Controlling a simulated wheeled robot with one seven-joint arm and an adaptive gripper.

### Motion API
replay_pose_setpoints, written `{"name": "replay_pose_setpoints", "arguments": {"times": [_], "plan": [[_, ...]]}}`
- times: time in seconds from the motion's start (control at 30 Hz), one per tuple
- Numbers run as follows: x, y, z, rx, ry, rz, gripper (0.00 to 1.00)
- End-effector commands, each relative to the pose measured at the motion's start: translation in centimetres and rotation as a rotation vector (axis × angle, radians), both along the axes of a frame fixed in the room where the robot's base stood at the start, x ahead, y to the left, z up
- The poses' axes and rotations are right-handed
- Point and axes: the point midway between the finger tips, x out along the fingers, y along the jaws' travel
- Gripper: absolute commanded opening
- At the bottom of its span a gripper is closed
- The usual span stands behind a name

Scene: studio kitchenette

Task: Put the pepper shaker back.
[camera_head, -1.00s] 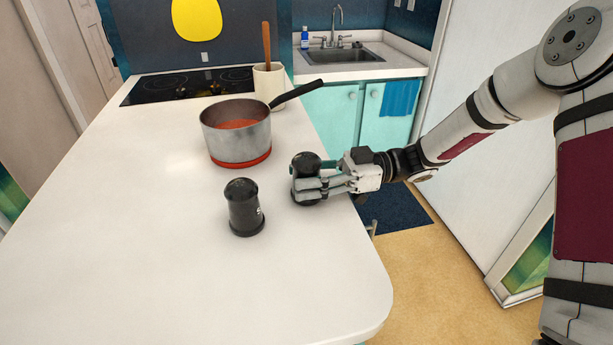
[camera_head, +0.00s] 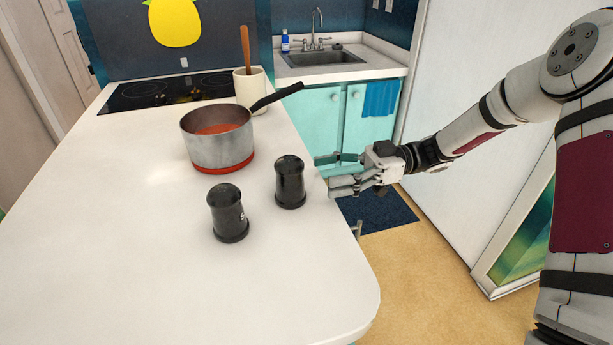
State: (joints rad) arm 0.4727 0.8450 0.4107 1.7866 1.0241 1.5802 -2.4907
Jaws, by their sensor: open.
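Two black shakers stand upright on the white counter. The nearer, left one (camera_head: 228,213) bears a partly visible white letter that looks like an S. The other shaker (camera_head: 290,182), behind it and to the right, shows no readable letter and stands near the counter's right edge; by the other's letter it looks to be the pepper shaker. My gripper (camera_head: 322,175) is open and empty, just right of this shaker at the counter's edge. Its fingers point left toward the shaker, with a gap between them and it.
A metal pot (camera_head: 218,140) of red sauce stands on a red base behind the shakers, its black handle pointing right. A cream crock (camera_head: 250,90) with a wooden utensil (camera_head: 246,50) is behind it. The front and left of the counter (camera_head: 110,250) are clear.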

Motion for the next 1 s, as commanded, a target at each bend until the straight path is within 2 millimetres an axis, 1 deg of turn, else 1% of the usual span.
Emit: {"name": "replay_pose_setpoints", "arguments": {"times": [0.03, 0.2, 0.33, 0.57, 0.67, 0.77, 0.9, 1.0], "plan": [[0.3, -0.9, -0.1, 0.001, 0.0, -0.003, 0.64], [0.8, -2.7, 0.0, 0.001, 0.0, -0.001, 0.64], [0.9, -3.2, 0.0, -0.001, 0.0, 0.0, 0.64], [0.6, -3.1, 0.2, -0.019, 0.011, 0.008, 0.64], [-0.6, -2.7, 0.8, -0.098, 0.058, 0.037, 0.64], [-2.8, -2.1, 1.9, -0.251, 0.144, 0.072, 0.64], [-6.9, -1.7, 3.3, -0.527, 0.291, 0.082, 0.64], [-9.8, -1.9, 4.1, -0.719, 0.388, 0.044, 0.64]]}}
